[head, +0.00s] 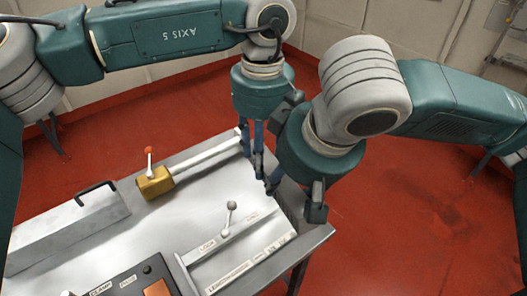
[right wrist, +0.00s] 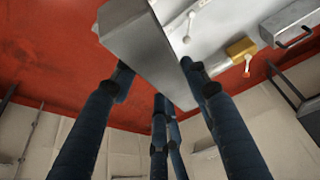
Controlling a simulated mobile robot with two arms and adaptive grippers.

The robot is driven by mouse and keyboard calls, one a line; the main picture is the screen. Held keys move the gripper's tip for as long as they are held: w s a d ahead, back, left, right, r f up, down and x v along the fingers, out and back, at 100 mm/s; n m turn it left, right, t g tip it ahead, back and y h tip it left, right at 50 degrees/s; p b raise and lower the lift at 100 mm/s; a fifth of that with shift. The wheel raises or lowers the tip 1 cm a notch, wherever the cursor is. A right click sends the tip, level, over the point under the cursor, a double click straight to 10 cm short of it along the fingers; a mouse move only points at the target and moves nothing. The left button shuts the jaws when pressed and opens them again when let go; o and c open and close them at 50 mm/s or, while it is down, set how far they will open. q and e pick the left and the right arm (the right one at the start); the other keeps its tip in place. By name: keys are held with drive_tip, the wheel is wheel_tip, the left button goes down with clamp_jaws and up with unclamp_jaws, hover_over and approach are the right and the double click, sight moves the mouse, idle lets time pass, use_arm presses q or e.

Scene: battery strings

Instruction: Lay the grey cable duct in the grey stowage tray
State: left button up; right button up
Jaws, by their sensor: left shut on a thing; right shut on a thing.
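A grey box-like piece (right wrist: 135,35), most likely the cable duct, shows between my right gripper's blue fingers (right wrist: 156,70) in the right wrist view. In the head view my right gripper (head: 271,188) is low over the table's right end and seems shut on it; the piece is mostly hidden there. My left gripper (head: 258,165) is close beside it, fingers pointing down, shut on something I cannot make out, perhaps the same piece. A long, pale grey, labelled trough (head: 217,246) lies at the table's front; I cannot tell whether it is the stowage tray.
The steel table (head: 150,222) carries a yellow block (head: 155,184) with a red-knobbed lever, a second lever (head: 229,213), a grey box (head: 65,243) with a black handle and a dark panel (head: 125,284). Red floor lies around it. My grippers are very close together.

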drive_tip(key=o, duration=1.3)
drive_tip(key=shift+a+r, duration=0.1)
drive_tip(key=shift+a, duration=0.35)
drive_tip(key=shift+o, duration=0.2)
drive_tip(key=shift+s, duration=0.1)
drive_tip(key=shift+d, duration=0.1)
